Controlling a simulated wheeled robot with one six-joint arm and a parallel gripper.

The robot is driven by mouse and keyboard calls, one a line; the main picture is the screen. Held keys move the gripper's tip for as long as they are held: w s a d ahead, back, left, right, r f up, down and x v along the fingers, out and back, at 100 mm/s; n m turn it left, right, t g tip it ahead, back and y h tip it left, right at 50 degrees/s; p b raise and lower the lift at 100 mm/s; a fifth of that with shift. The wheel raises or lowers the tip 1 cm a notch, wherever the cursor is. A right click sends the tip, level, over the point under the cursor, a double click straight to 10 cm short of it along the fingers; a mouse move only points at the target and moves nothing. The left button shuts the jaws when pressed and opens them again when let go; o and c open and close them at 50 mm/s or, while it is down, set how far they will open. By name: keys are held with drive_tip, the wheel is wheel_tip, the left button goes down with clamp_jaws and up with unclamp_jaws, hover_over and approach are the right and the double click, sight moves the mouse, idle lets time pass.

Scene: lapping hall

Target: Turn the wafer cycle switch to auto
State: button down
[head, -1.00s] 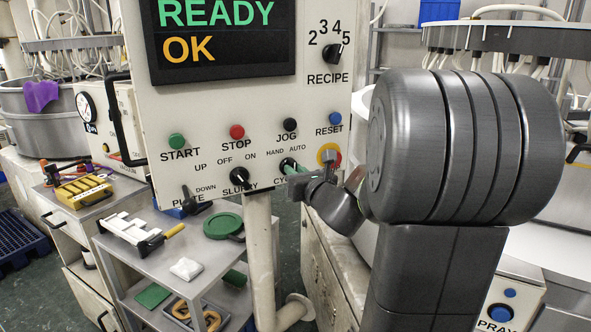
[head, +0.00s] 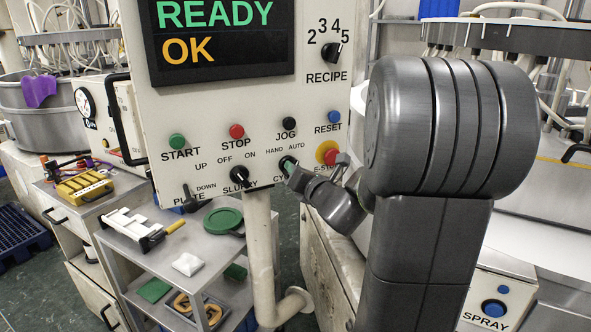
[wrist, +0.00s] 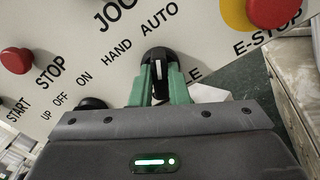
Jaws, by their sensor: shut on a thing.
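The wafer cycle switch is a small black knob (head: 286,162) low on the light panel, below the HAND and AUTO labels and partly hidden by my gripper. In the wrist view the knob (wrist: 158,62) sits between two green fingertips, and my gripper (wrist: 159,86) is shut on its sides. The knob's white line runs nearly straight up and down in that view, roughly in line with the AUTO label above it. In the head view my gripper (head: 290,169) reaches the panel from the right, tilted.
The red E-stop (head: 328,153) on its yellow ring is close right of my gripper; it also shows in the wrist view (wrist: 272,10). The slurry switch (head: 240,175) is left of it. A grey cart (head: 130,253) with parts stands below the panel.

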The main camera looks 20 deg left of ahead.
drive_tip(key=c, duration=1.4)
unclamp_jaws()
drive_tip(key=v, duration=1.4)
drive_tip(key=shift+b, duration=0.45)
drive_tip(key=shift+a, duration=0.2)
drive_tip(key=x, duration=1.3)
drive_tip(key=shift+w+a+p, duration=0.2)
drive_tip(key=shift+w+p, duration=0.1)
drive_tip(key=shift+p, duration=0.1)
